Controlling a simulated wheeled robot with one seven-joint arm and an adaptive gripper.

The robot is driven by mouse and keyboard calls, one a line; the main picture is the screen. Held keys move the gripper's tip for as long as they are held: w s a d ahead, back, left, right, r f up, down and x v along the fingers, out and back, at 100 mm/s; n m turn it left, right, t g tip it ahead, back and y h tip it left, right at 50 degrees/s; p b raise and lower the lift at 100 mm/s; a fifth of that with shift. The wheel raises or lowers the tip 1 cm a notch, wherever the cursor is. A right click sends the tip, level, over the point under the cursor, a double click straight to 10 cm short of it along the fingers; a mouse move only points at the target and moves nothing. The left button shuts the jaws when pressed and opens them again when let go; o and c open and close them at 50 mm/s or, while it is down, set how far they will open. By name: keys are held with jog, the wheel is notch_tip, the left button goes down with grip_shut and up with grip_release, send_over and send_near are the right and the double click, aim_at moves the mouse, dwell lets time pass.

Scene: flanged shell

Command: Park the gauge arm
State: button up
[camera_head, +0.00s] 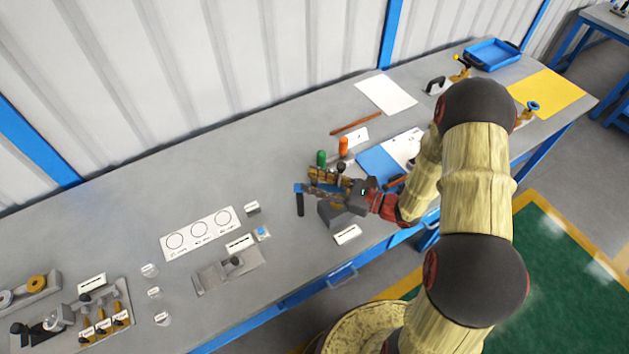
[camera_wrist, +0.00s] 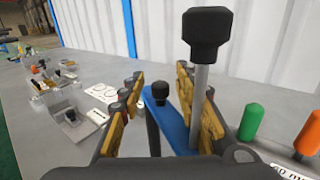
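The gauge arm appears as a blue bar (camera_wrist: 172,122), seen between my fingers in the wrist view. A black knob (camera_wrist: 159,91) on a dark stem stands toward its far end. A grey rod with a larger black knob (camera_wrist: 207,35) rises nearer the camera, close to my right finger. In the head view the bar's blue end (camera_head: 298,188) sticks out left of my gripper, with a dark handle (camera_head: 300,205) below it. My gripper (camera_head: 322,182) is at the bar; its yellow fingers (camera_wrist: 160,112) stand apart around it. I cannot tell whether either finger touches. The bar's pivot is hidden.
A grey block (camera_head: 334,216) sits under my gripper. Green (camera_head: 321,158) and orange (camera_head: 343,146) pegs stand close behind. A blue-and-white board (camera_head: 378,163) lies to the right. A white card with three circles (camera_head: 199,233) and a grey fixture (camera_head: 215,275) lie to the left.

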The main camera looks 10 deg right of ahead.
jog(key=shift+c, duration=0.2)
jog(key=c, duration=0.7)
grip_shut()
